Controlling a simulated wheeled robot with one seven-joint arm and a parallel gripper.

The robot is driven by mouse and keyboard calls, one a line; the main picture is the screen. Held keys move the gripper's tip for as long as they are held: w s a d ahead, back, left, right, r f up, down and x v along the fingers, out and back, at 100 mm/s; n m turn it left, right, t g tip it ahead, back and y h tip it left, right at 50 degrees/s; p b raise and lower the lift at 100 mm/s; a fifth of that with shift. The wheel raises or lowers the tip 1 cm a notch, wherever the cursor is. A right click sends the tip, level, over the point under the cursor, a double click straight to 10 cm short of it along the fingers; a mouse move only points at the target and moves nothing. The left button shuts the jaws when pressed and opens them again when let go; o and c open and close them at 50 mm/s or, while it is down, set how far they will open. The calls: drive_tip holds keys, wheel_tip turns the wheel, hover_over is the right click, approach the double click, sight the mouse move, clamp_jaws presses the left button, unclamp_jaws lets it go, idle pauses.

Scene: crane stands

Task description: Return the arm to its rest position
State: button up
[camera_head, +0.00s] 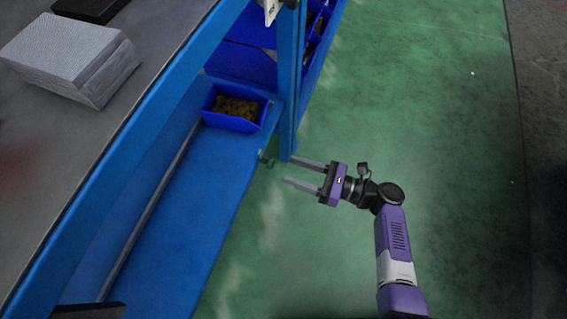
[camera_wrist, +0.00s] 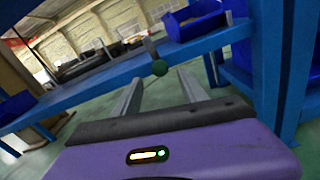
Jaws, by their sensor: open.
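My purple arm reaches up from the lower right in the head view, over the green floor. My gripper (camera_head: 294,172) is open and its two fingers point left toward the blue bench. It also shows in the wrist view (camera_wrist: 155,88), with the fingers apart and pointing ahead.
The blue bench (camera_head: 190,215) has an upright post (camera_head: 289,90) close to my fingers. A blue bin (camera_head: 232,122) with brown contents stands on the bench. A white stack (camera_head: 62,50) lies on a grey surface at the left. The green floor (camera_head: 455,130) at the right is clear.

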drive_tip(key=shift+s+d, duration=0.15)
drive_tip(key=shift+d, duration=0.15)
idle(0.5)
